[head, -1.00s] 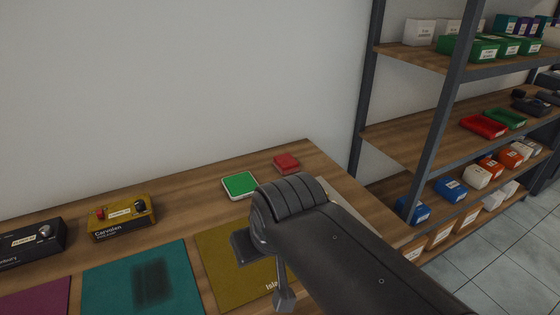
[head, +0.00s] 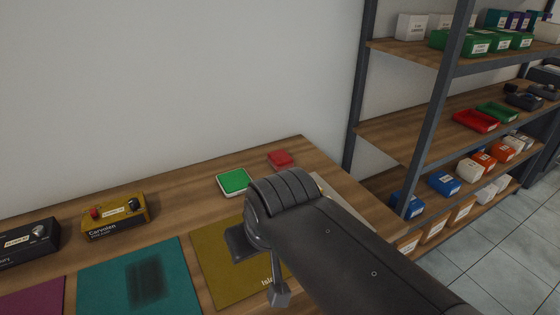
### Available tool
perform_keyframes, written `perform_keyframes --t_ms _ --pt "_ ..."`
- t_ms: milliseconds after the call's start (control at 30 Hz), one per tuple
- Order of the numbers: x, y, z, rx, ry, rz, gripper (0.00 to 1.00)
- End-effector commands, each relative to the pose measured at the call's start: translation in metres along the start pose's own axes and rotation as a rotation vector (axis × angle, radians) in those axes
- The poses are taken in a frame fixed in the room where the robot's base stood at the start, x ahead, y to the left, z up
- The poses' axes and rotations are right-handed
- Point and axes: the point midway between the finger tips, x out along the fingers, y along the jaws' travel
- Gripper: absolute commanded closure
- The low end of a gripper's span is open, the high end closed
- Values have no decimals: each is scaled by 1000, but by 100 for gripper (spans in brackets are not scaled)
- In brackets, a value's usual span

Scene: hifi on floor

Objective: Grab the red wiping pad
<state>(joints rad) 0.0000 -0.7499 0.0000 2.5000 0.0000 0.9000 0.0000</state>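The red wiping pad (head: 281,159) is a small red block lying on the wooden table near its back right corner. My gripper (head: 259,269) hangs over the ochre mat, partly hidden by my dark forearm. Two finger parts show, a dark block on the left and a grey tip at the lower right, set well apart, so it looks open. I see nothing held between them. The red pad is farther back than the gripper and apart from it.
A green pad with a white rim (head: 234,181) lies left of the red pad. A yellow box with knobs (head: 117,219) and a black box (head: 28,243) stand further left. Teal (head: 205,309) and ochre mats (head: 215,262) lie in front. A stocked shelf (head: 400,130) stands at right.

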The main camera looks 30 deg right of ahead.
Motion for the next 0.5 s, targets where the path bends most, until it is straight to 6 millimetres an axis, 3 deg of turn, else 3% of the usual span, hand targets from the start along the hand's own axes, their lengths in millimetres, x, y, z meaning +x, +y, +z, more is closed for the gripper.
perform_keyframes --t_ms 500 --pt "0 0 0 0 0 0 31"
